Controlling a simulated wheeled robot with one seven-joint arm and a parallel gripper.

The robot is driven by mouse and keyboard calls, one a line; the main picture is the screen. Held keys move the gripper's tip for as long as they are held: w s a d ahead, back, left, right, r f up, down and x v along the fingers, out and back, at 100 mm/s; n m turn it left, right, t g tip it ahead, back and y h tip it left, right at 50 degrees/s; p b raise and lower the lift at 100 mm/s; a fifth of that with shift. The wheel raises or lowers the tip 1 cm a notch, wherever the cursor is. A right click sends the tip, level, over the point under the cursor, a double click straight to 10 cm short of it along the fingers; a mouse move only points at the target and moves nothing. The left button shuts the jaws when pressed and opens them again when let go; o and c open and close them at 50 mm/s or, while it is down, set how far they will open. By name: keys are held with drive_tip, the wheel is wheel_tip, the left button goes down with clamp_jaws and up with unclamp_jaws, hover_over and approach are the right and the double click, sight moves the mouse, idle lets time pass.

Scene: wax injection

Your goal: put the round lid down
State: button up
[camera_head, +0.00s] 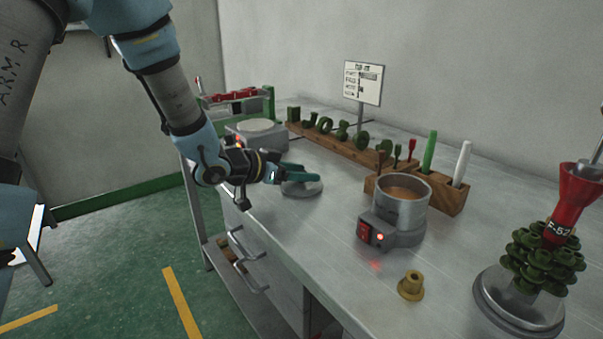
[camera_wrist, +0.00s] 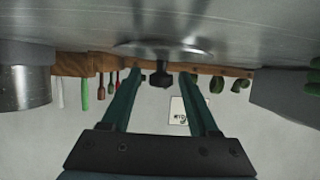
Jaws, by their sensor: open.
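The round lid (camera_head: 302,190) is a flat grey metal disc lying on the metal workbench, left of the pot. In the wrist view, which is upside down, the lid (camera_wrist: 165,47) lies flat against the bench top, and its dark knob (camera_wrist: 160,78) points away from the bench. My gripper (camera_head: 297,175) is just over the lid in the head view. In the wrist view my gripper (camera_wrist: 161,76) has its two green fingers apart, one on each side of the knob, with a visible gap on both sides. The fingers partly cover the lid in the head view.
A heated pot (camera_head: 402,202) of brown wax stands right of the lid. A wooden rack (camera_head: 345,150) with green pieces runs behind it. A brass-coloured part (camera_head: 411,286) stands near the front edge. A green wax tree (camera_head: 545,256) is at right. The bench is clear around the lid.

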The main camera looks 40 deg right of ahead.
drive_tip(key=v, duration=1.2)
drive_tip(key=w+a+f+n+t+y, duration=0.3)
drive_tip(key=w+a+n+t+y, duration=0.45)
drive_tip(key=w+a, duration=0.85)
drive_tip(key=s+a+f+n+g+y, duration=0.1)
drive_tip(key=s+a+n, duration=0.4)
drive_tip(key=a, duration=0.6)
drive_tip(key=s+a+f+n+g+y, duration=0.2)
drive_tip(key=s+a+n+g+y, duration=0.2)
drive_tip(key=s+a, duration=0.3)
drive_tip(key=a+n, duration=0.1)
drive_tip(key=a, duration=0.3)
drive_tip(key=shift+s+y, duration=0.35)
drive_tip(key=shift+s, duration=0.05)
wheel_tip(320, 180, up, 6)
drive_tip(key=p, duration=0.6)
